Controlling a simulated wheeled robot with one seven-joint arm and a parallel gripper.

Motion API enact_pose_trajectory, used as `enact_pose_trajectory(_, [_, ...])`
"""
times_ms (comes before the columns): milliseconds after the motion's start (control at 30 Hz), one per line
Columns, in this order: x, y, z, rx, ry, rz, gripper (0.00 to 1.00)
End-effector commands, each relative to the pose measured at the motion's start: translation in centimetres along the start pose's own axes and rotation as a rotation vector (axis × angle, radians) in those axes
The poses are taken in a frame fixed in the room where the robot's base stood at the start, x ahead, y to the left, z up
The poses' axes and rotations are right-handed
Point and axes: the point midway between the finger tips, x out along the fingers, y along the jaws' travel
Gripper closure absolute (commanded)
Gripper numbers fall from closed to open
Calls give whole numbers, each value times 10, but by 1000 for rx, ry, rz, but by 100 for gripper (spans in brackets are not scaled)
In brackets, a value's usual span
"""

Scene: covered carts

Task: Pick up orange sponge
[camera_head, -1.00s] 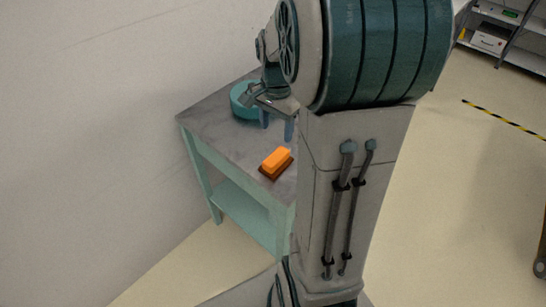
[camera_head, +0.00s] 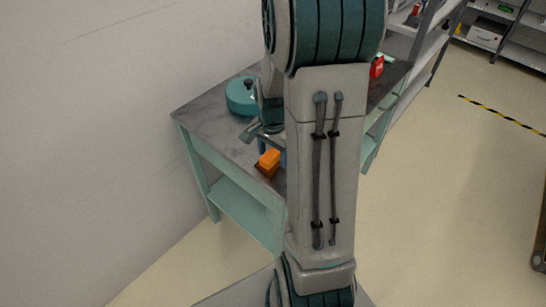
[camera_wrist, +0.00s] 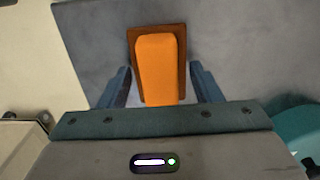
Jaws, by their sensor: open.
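The orange sponge (camera_head: 269,160) lies on a brown base (camera_wrist: 182,37) on the grey table top (camera_head: 206,117). In the wrist view the sponge (camera_wrist: 156,65) lies lengthwise between the two fingers of my gripper (camera_wrist: 160,85). The fingers are apart, with a gap on each side of the sponge, and I see no contact. The near end of the sponge is hidden by my gripper's body. In the head view my arm covers much of the table and the fingers are partly hidden near the sponge.
A round teal pot (camera_head: 241,97) stands on the table behind the sponge, near the wall (camera_head: 90,130). A red item (camera_head: 377,67) stands on the table's far right part. Metal shelves (camera_head: 430,45) are at the back right.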

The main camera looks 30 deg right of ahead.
Motion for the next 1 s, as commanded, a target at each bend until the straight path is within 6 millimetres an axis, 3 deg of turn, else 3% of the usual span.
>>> enact_pose_trajectory(100, [0, 0, 0, 0, 0, 0, 45])
enact_pose_trajectory(200, [0, 0, 0, 0, 0, 0, 69])
enact_pose_trajectory(633, [-7, 0, 0, -1, 2, -2, 69])
enact_pose_trajectory(867, [-41, -1, -1, -2, 5, -5, 69])
enact_pose_trajectory(1000, [-59, 20, -23, 6, 3, -2, 69])
